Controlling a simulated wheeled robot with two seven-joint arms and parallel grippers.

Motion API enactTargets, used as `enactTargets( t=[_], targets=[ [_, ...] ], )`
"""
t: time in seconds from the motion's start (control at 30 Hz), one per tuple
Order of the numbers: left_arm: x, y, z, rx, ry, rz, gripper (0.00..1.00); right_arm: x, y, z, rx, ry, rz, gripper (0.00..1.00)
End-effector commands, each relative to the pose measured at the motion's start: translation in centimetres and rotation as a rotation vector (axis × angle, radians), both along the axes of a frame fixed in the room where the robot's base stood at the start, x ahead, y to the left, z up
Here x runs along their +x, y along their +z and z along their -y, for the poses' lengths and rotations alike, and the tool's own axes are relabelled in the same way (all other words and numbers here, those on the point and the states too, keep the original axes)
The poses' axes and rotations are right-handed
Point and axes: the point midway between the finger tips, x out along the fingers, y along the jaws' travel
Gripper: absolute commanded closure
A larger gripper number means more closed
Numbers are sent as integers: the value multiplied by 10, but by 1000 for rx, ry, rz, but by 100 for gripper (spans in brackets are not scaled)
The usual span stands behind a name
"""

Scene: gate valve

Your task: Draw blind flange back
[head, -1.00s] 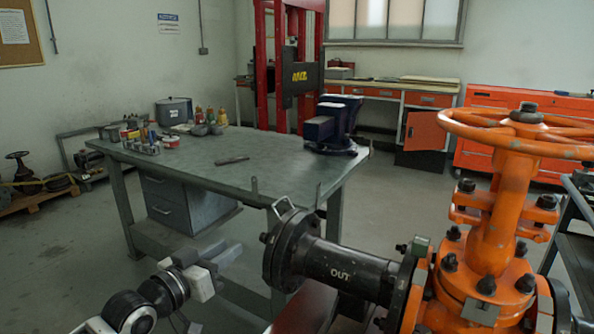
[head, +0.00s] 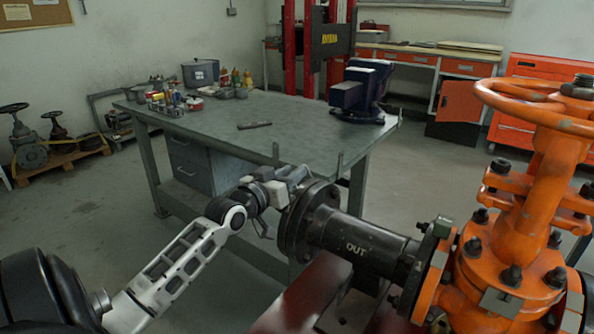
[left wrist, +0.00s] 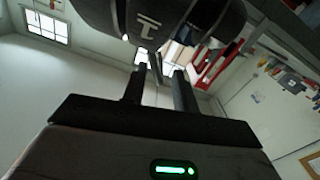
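The black blind flange (head: 296,222) is the round plate at the left end of the dark pipe spool marked OUT (head: 350,244), seated against the spool's flange. My left gripper (head: 298,176) is at its upper left edge and covers the place of its metal handle. In the left wrist view, the two dark fingers (left wrist: 158,88) stand apart, and the dark flange (left wrist: 185,18) looms just beyond their tips. Whether the handle lies between the fingers is hard to tell. My right gripper is not in view.
The orange gate valve (head: 515,235) with its handwheel stands at the right. A dark red support (head: 300,296) is below the spool. The green workbench (head: 225,118) stands close behind, with a blue vise (head: 362,92) and small items. The floor beyond the bench is open.

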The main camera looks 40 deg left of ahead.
Motion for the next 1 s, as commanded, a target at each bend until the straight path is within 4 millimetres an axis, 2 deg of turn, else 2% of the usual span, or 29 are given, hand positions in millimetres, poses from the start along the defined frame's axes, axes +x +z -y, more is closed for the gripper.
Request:
enactTargets(
  t=[0.1, 0.2, 0.57, 0.67, 0.87, 1.0],
  targets=[
    [16, 0, -2, -1, 0, 1, 71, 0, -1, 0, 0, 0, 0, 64],
    [22, 0, -3, -1, 0, 0, 71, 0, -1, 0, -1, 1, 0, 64],
    [26, 0, -3, 0, 0, -1, 71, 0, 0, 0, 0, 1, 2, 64],
    [26, 0, -3, 0, 0, -1, 99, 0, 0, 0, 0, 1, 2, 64],
    [26, -1, -4, 1, 2, -1, 100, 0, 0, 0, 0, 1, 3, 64],
    [25, -2, -14, 6, 2, -4, 100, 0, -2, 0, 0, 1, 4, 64]
  ],
)
